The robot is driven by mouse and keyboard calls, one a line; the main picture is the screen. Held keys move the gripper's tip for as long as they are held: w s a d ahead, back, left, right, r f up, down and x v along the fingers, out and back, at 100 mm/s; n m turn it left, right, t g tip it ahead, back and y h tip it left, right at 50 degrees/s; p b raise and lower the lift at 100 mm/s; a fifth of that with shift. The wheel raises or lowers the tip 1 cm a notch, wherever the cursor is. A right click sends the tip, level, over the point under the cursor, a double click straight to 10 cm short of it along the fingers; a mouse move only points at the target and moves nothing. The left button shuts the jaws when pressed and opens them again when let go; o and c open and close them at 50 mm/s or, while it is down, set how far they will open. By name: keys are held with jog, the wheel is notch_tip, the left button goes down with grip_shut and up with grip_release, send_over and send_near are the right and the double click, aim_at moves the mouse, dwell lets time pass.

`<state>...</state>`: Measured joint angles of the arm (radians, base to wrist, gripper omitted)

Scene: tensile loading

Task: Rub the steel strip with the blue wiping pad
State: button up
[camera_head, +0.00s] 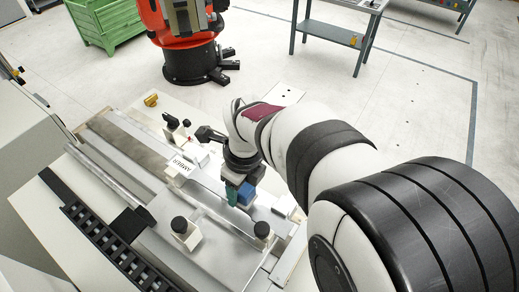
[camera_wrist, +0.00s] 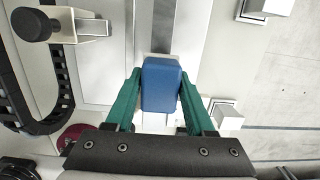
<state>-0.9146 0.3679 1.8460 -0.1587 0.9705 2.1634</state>
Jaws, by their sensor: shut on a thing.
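The blue wiping pad (camera_wrist: 160,95) is held between the green fingers of my gripper (camera_wrist: 160,74) in the wrist view. My gripper is shut on it, with one finger on each side. The pad also shows in the head view (camera_head: 246,194), low over the grey metal bed beside a green finger. A narrow grey strip (camera_wrist: 162,26), which looks like the steel strip, runs from the top edge of the wrist view to behind the pad. The pad hides part of it. I cannot tell whether the pad touches the strip.
Black-knobbed clamps stand close by: one left of the gripper (camera_head: 181,228) and one in front of it (camera_head: 262,231). A black cable chain (camera_head: 100,236) runs along the bed's left side. Open floor lies beyond the machine.

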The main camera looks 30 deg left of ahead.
jog(key=shift+r, duration=2.85)
jog(key=w+d+r+n, duration=0.2)
jog(key=d+n, duration=0.4)
jog(key=d, duration=0.5)
jog(key=w+d+r+n+g+h, duration=0.1)
jog(key=w+d+n, duration=0.4)
jog(key=d, duration=0.6)
jog(key=w+d+r+n, duration=0.3)
jog(key=d+n, duration=0.4)
jog(key=d, duration=0.3)
jog(key=shift+w+d+r, duration=0.4)
jog(key=shift+w, duration=0.25)
